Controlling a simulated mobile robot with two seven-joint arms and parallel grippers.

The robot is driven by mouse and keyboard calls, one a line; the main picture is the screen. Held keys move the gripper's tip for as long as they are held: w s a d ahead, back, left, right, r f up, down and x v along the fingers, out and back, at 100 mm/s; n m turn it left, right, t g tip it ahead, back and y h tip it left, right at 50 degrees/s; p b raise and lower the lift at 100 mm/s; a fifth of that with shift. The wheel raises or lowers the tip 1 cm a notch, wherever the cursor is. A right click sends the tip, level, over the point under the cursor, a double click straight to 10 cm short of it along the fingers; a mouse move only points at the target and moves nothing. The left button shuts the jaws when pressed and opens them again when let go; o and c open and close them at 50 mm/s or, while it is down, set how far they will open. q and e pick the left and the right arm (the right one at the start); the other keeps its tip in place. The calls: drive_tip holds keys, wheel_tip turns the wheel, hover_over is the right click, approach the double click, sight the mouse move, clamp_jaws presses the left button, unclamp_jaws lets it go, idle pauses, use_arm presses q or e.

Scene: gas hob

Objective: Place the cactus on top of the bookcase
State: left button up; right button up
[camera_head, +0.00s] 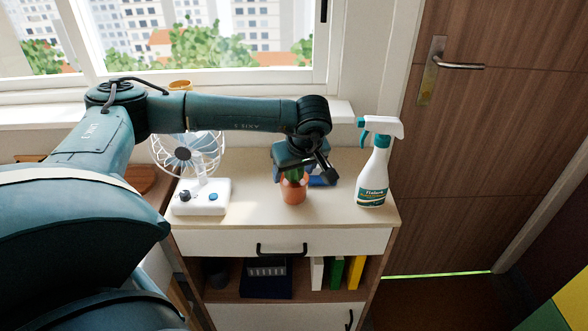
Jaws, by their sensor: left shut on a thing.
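The cactus (294,188) is a small green plant in a terracotta-coloured pot. It is upright over the light top of the bookcase (255,212), near the middle; I cannot tell for certain whether the pot's base touches the surface. My left gripper (296,173) reaches down from above and is shut on the cactus. The gripper hides most of the green part. My right gripper is not in view.
A white desk fan (200,197) stands on the left of the top, and a spray bottle (373,172) on the right. A blue item (322,181) lies behind the pot. The front of the top is clear. A wooden door (480,120) is at the right.

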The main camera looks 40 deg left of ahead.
use_arm(q)
drive_tip(key=o, duration=1.1)
drive_tip(key=shift+f, duration=0.1)
drive_tip(key=shift+o, duration=0.2)
